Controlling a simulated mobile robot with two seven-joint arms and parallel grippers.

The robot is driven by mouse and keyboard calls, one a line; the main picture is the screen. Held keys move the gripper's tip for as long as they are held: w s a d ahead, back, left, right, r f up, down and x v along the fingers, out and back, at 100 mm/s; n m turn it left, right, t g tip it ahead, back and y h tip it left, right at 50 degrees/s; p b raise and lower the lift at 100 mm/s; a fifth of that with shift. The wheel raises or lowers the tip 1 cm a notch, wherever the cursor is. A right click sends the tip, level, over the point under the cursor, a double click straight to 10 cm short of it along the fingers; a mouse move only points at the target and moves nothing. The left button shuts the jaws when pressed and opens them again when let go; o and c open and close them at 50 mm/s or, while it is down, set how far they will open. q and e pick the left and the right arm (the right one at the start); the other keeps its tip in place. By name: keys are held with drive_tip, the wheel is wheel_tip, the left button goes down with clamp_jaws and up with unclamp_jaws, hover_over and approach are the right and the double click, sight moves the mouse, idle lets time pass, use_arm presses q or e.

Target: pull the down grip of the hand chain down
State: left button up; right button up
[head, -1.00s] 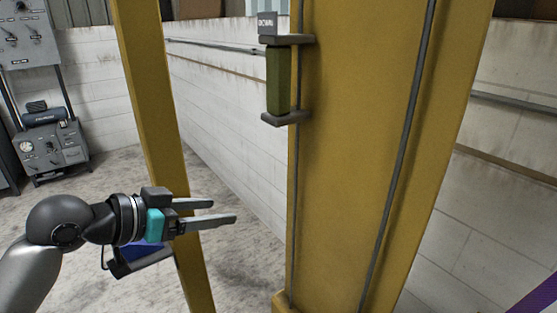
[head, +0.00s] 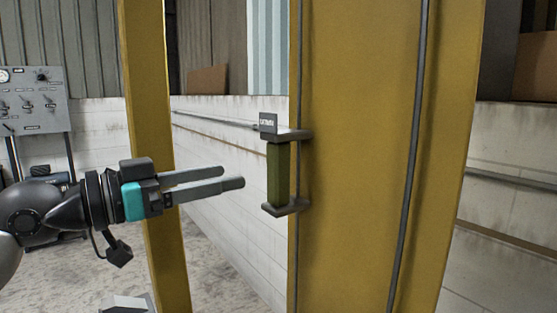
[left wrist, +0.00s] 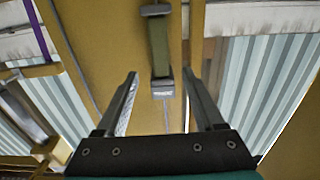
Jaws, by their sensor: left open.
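The down grip (head: 278,175) is an olive-green upright bar between two grey end plates, with a small label plate on top whose lettering I cannot read clearly. It sits on a thin dark line of the hand chain (head: 298,250) along the left edge of a wide yellow column. My left gripper (head: 233,177) is open and empty, left of the grip at about its height, fingers pointing toward it with a gap. In the left wrist view the grip (left wrist: 159,45) lies ahead, roughly centred between the fingers. My right gripper is not in view.
The wide yellow column (head: 355,150) stands right behind the grip, with a second dark line (head: 410,150) down its face. A narrower yellow post (head: 150,80) stands behind my left gripper. A grey control panel (head: 32,98) is at the far left. The space between gripper and grip is clear.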

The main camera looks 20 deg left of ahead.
sight(270, 167)
use_arm(q)
drive_tip(key=p+x, duration=0.4)
drive_tip(key=x, duration=0.5)
drive_tip(key=shift+w+d+r, duration=0.1)
drive_tip(key=shift+w+d, duration=0.1)
drive_tip(key=shift+w, duration=0.05)
drive_tip(key=shift+p+x, duration=0.45)
drive_tip(key=shift+x, duration=0.4)
drive_tip(key=shift+c, duration=0.3)
clamp_jaws()
idle(0.3)
